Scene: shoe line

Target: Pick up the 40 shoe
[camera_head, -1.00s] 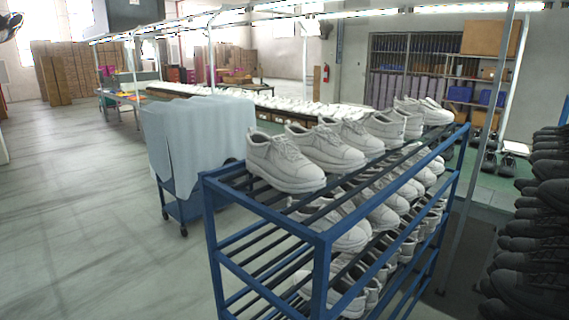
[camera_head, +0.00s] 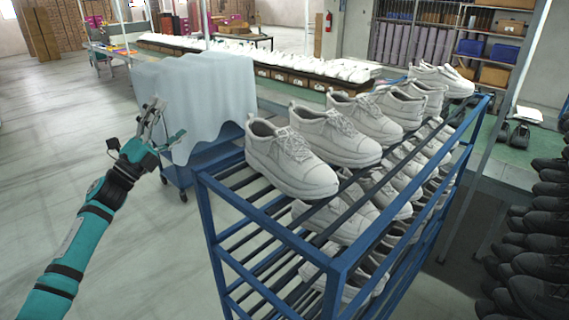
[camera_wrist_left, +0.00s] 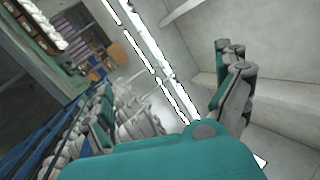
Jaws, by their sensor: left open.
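Several white sneakers stand in a row on the top shelf of a blue metal rack (camera_head: 272,225) in the head view. The nearest white shoe (camera_head: 290,160) is at the rack's left front end, with another white shoe (camera_head: 335,138) beside it. I cannot read a size 40 mark on any shoe. My left gripper (camera_head: 160,122) is raised left of the rack, open and empty, apart from all shoes. Its fingers (camera_wrist_left: 232,85) show in the left wrist view, with blurred white shoes (camera_wrist_left: 135,118) to their left. My right gripper is not in view.
More white shoes fill the lower shelves. A cart (camera_head: 195,95) under a pale cover stands behind my left gripper. Black shoes (camera_head: 545,230) are stacked at the right edge. A long line of white shoes (camera_head: 270,55) runs behind. The floor at left is clear.

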